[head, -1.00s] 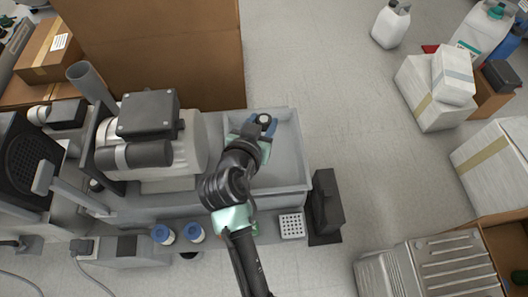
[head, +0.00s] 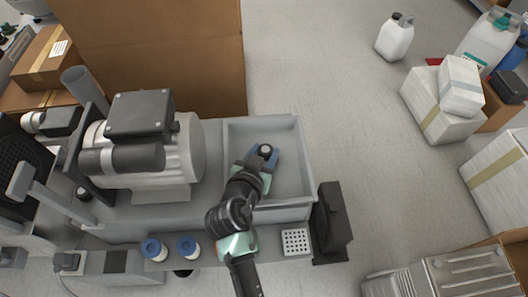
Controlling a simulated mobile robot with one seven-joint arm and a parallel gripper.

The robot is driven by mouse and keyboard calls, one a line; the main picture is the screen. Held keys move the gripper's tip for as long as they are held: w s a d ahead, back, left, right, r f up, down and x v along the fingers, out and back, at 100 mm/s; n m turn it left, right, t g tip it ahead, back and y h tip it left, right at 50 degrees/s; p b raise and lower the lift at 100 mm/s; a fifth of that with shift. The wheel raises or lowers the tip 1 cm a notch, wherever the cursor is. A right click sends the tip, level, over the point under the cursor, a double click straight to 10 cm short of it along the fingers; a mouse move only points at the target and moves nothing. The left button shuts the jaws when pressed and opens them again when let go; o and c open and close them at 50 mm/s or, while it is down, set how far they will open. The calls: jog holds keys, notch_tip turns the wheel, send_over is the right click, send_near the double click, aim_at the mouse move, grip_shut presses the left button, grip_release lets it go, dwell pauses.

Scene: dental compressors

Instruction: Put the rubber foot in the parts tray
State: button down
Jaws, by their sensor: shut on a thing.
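My gripper (head: 264,154) has blue fingers and is shut on a small dark round piece with a pale top (head: 265,151), which appears to be the rubber foot. The fingers partly hide it. My gripper is over the inside of the large grey parts tray (head: 294,150), right of the compressor. From this view I cannot tell whether the piece touches the tray floor. The visible tray floor around my gripper is bare.
The compressor (head: 152,155) stands left of the tray. Two blue-capped filters (head: 188,247) and a white perforated block (head: 296,241) lie along the front. A black box (head: 333,217) stands at the tray's right. A tall cardboard box (head: 150,50) stands behind.

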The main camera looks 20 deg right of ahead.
jog(key=shift+c, duration=1.9)
grip_release()
jog(key=shift+r, duration=0.2)
jog(key=p+v, duration=0.5)
jog(key=v, duration=0.7)
jog(key=shift+s+f, duration=0.1)
jog(key=shift+f, duration=0.05)
